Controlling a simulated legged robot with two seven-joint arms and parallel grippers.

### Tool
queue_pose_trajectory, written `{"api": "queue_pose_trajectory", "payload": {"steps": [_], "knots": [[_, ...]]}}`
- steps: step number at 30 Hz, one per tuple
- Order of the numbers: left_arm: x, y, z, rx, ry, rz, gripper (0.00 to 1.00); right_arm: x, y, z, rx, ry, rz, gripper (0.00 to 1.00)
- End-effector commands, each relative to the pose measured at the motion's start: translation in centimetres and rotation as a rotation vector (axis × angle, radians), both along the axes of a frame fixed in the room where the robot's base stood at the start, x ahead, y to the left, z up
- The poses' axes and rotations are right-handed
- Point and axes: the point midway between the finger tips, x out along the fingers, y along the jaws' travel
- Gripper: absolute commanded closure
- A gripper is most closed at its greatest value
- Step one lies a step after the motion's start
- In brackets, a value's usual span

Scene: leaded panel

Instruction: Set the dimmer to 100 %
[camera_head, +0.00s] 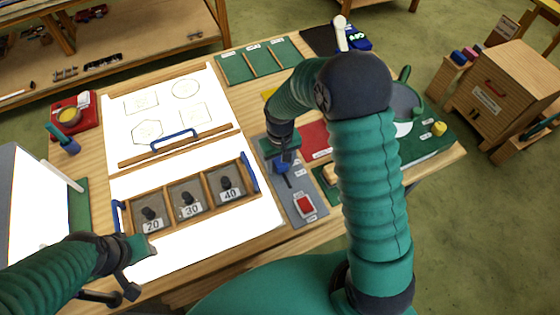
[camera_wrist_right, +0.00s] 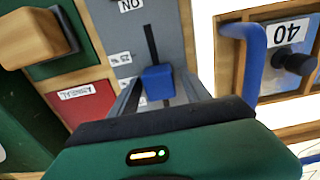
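The dimmer is a grey panel (camera_head: 306,217) right of the glowing white board, with a blue slider knob (camera_wrist_right: 158,82) in a dark straight slot. In the head view the knob (camera_head: 281,167) is partly hidden by my right gripper (camera_head: 284,160). In the right wrist view that gripper (camera_wrist_right: 160,95) is open, with one finger on each side of the knob and a gap visible on both sides. The slot runs on beyond the knob, toward a label at its far end. My left gripper (camera_head: 137,266) is open and empty at the board's front left.
A red rocker switch (camera_head: 305,204) sits on the panel's near end. A tray with blue handles (camera_head: 249,172) and weights labelled 20, 30 and 40 lies on the white board (camera_head: 200,228) close by on the left. A red labelled plate (camera_head: 315,141) lies to the right.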

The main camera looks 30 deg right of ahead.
Motion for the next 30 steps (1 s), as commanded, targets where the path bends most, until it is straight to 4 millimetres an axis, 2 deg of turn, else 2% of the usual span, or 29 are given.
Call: {"api": "queue_pose_trajectory", "payload": {"steps": [2,12,30], "knots": [[0.00,0.00,0.00,0.000,0.000,0.000,0.62,-0.01,-0.01,0.02,0.000,0.000,0.000,0.56],[0.00,0.00,0.00,0.000,0.000,0.000,0.62,-0.02,-0.03,0.09,0.000,-0.001,0.000,1.00],[0.01,0.00,0.02,0.000,0.000,0.000,0.62,-0.01,-0.06,0.16,-0.001,-0.002,-0.001,1.00]]}}
